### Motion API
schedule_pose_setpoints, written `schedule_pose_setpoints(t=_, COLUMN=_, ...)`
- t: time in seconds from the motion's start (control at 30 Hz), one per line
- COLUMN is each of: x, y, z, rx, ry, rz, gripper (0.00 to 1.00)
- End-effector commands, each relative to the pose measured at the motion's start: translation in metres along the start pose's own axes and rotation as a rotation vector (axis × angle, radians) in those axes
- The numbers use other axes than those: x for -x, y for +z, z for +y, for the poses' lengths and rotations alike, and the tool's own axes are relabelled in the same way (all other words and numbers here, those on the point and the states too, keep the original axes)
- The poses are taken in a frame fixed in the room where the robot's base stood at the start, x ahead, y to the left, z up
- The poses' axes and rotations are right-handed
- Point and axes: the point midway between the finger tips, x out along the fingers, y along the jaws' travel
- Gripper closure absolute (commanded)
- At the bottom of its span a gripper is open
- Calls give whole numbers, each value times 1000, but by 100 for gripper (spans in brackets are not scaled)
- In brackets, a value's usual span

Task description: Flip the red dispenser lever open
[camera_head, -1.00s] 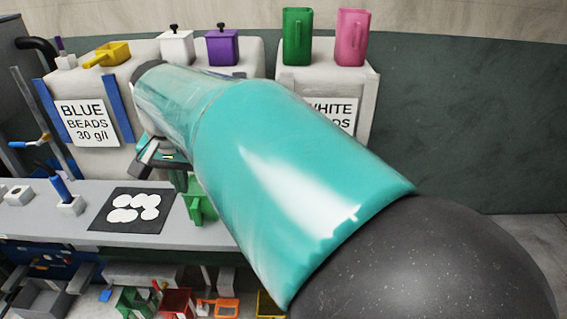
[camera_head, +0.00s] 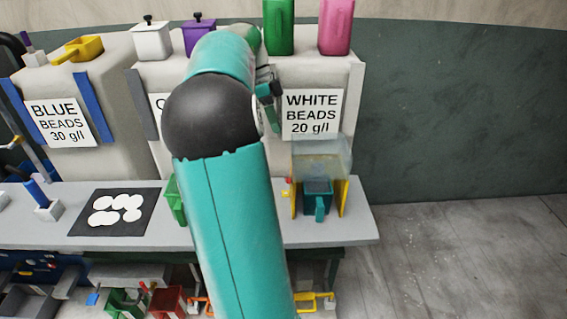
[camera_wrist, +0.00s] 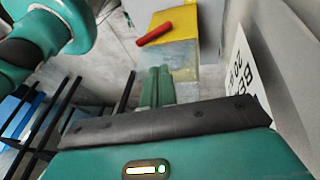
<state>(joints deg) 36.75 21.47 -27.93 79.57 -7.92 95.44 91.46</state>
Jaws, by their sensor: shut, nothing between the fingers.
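The red lever (camera_wrist: 153,33) lies against a yellow panel (camera_wrist: 180,22) at the top of the wrist view. In the head view, a small red part (camera_head: 286,193) shows at the left side of the yellow dispenser frame (camera_head: 343,195), low and partly unclear. A clear cover (camera_head: 322,155) tops that frame, and a teal jug (camera_head: 318,192) stands inside it. My gripper (camera_wrist: 155,86) has its green fingers together and empty, pointing toward the lever but apart from it. In the head view, my gripper (camera_head: 272,94) is above the dispenser, just left of the white beads label.
The white beads sign (camera_head: 312,114) is on a pale bin close to my gripper. Green (camera_head: 280,27) and pink (camera_head: 336,27) jugs stand on top. The grey bench (camera_head: 350,225) holds a black mat (camera_head: 113,212) with white discs. Open floor lies to the right.

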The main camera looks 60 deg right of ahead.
Motion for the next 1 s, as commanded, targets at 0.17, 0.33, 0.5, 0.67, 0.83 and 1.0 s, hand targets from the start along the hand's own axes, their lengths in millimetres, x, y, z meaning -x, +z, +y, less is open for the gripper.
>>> schedule_pose_setpoints(t=0.17, x=-35, y=0, z=1, rx=2, ry=2, rz=-1, gripper=100)
schedule_pose_setpoints(t=0.33, x=-69, y=0, z=0, rx=3, ry=2, rz=0, gripper=100)
schedule_pose_setpoints(t=0.5, x=-95, y=5, z=8, rx=4, ry=-1, rz=-2, gripper=100)
schedule_pose_setpoints(t=0.67, x=-109, y=9, z=15, rx=4, ry=-1, rz=0, gripper=100)
schedule_pose_setpoints(t=0.83, x=-113, y=10, z=16, rx=3, ry=-3, rz=0, gripper=100)
schedule_pose_setpoints(t=1.0, x=-113, y=10, z=16, rx=3, ry=-3, rz=0, gripper=100)
